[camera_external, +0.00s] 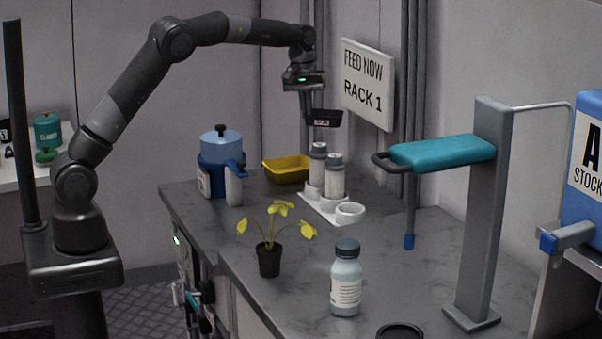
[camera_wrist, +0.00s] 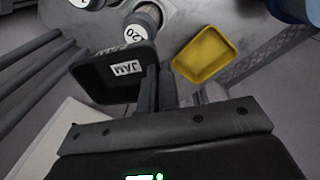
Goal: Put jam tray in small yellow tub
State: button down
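The jam tray (camera_external: 325,119) is a small black tray with a white label; in the wrist view (camera_wrist: 108,89) the label reads JAM. My gripper (camera_external: 309,112) is shut on the tray's edge and holds it in the air above the counter. In the wrist view the two fingers (camera_wrist: 160,75) are close together at the tray's right side. The small yellow tub (camera_external: 287,171) stands on the counter, below and left of the tray in the external view. In the wrist view the tub (camera_wrist: 204,56) looks empty and lies right of the fingers.
A RACK 1 sign (camera_external: 367,84) and grey pipes (camera_external: 415,90) are behind. A plant (camera_external: 269,260) and bottle (camera_external: 346,283) stand nearer the front.

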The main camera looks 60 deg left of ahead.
jog(key=s+a+n, duration=0.3)
jog(key=s+a, duration=0.1)
jog(key=a, duration=1.1)
send_over(273, 162)
jog(key=s+d, duration=0.1)
jog(key=d, duration=0.2)
notch_tip(273, 162, down, 16)
jog(key=shift+f, duration=2.15)
jog(key=shift+f, duration=0.15)
jog(key=c, duration=2)
grip_release()
jog(key=shift+o, duration=0.2)
